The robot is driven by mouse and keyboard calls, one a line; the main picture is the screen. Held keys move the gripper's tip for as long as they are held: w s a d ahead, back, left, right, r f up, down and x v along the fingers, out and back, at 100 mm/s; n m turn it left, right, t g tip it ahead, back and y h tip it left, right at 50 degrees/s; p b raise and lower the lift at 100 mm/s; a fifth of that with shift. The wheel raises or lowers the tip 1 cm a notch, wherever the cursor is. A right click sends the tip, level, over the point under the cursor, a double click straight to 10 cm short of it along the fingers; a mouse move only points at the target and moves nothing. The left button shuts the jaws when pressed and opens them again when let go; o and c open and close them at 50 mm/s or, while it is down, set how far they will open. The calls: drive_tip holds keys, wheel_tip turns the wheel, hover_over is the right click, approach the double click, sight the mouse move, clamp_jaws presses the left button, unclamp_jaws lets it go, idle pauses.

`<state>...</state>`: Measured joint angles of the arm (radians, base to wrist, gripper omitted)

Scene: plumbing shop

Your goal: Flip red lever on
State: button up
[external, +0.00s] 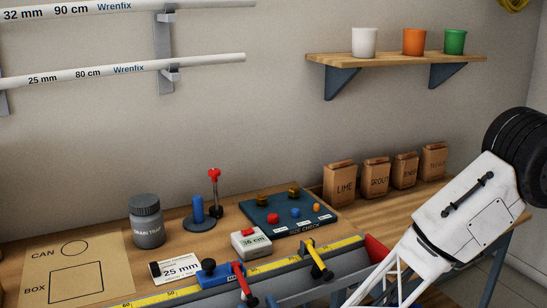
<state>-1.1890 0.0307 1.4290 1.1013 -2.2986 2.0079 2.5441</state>
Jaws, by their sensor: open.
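A red lever (241,279) stands tilted at the front of the workbench, beside a blue block (212,273) on a long grey rail with a yellow measuring tape. Its lower end has a dark knob near the bottom edge of the picture. A similar yellow lever (318,257) stands farther right on the same rail. My white arm enters from the right and runs down out of the picture at the bottom. My gripper is out of view, so its place relative to the red lever is hidden.
A white box with a red top part (251,243), a dark blue board with knobs (288,212), a red-topped stand (214,190) and a grey jar (147,224) stand behind the rail. Several brown bags (340,184) line the wall. A shelf (395,59) holds three cups.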

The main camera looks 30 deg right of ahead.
drive_tip(key=shift+v, duration=2.95)
